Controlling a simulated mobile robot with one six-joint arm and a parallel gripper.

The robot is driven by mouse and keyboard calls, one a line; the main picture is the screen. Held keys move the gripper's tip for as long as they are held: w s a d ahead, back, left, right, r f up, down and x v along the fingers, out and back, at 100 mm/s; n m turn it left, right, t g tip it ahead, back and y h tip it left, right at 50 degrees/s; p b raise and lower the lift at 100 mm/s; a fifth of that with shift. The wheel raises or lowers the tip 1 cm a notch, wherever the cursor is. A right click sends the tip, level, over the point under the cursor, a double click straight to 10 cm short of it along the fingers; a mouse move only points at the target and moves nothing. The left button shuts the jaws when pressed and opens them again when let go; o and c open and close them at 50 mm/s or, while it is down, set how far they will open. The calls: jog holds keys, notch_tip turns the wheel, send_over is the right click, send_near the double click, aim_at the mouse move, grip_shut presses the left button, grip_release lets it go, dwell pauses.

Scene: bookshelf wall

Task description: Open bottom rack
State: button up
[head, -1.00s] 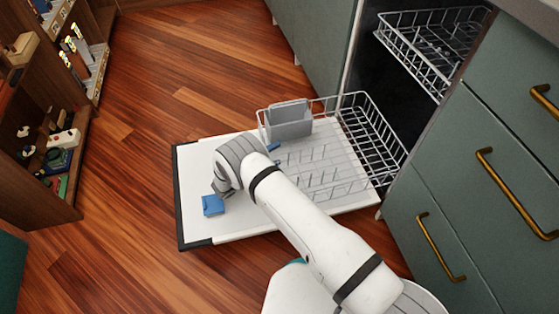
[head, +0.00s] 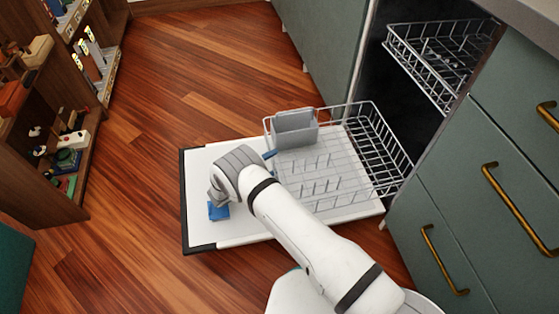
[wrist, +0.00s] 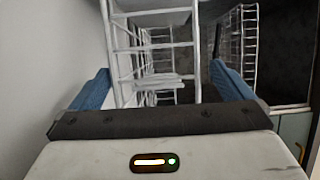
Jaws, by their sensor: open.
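The bottom rack (head: 392,160) is a white wire rack with a grey cutlery basket (head: 295,128). It is partly pulled out over the lowered white dishwasher door (head: 205,172). My gripper (head: 243,183) is low over the door, at the left end of the rack. In the wrist view my gripper (wrist: 172,95) is open, with its two blue fingers apart and white rack wires (wrist: 125,50) showing between and ahead of them. I cannot tell whether a finger touches a wire. My arm hides the rack's near-left part in the head view.
The upper rack (head: 440,60) sits inside the dishwasher. Green drawers (head: 440,215) with brass handles stand on the right. A wooden bookshelf (head: 50,150) stands at the left. The wooden floor (head: 200,80) between is clear.

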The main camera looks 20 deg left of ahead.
jog(key=v, duration=0.4)
jog(key=shift+s+a+p, duration=0.2)
jog(key=shift+p, duration=0.2)
jog(key=shift+s, duration=0.1)
